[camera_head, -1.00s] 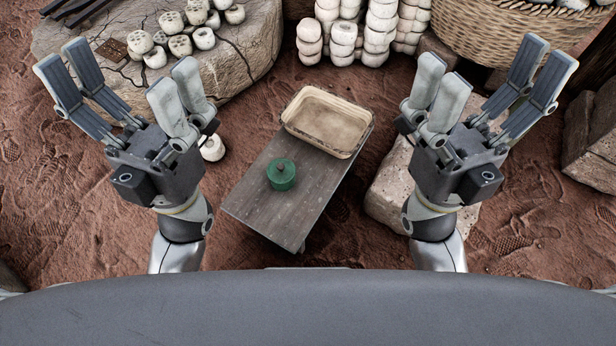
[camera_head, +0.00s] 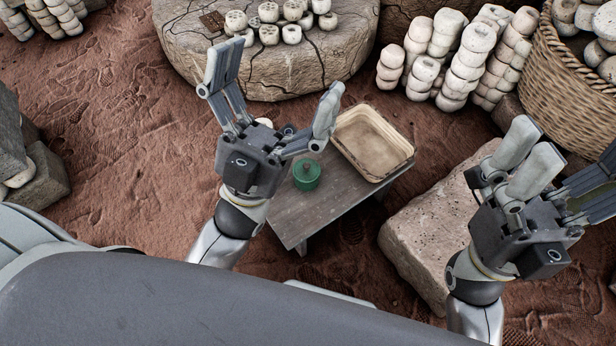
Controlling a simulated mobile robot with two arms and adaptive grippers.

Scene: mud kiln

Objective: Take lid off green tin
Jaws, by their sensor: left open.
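The green tin (camera_head: 306,177) stands upright on the front part of a low grey wooden table (camera_head: 330,206). Its green lid (camera_head: 307,168), with a small knob, sits on top. My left gripper (camera_head: 272,88) is open and empty. In the picture it is just left of and above the tin, and its right finger overlaps the view near the table's edge. I cannot tell its height over the table. My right gripper (camera_head: 562,172) is at the far right, well away from the tin, with its fingers spread and empty; part of it is cut off by the picture's edge.
A shallow beige tray (camera_head: 411,160) sits on the table behind the tin. A pale stone block (camera_head: 420,236) stands right of the table. A cracked stump (camera_head: 190,58) with small pots, stacked clay pieces (camera_head: 468,75) and a wicker basket (camera_head: 566,85) lie behind. Dirt floor at left is open.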

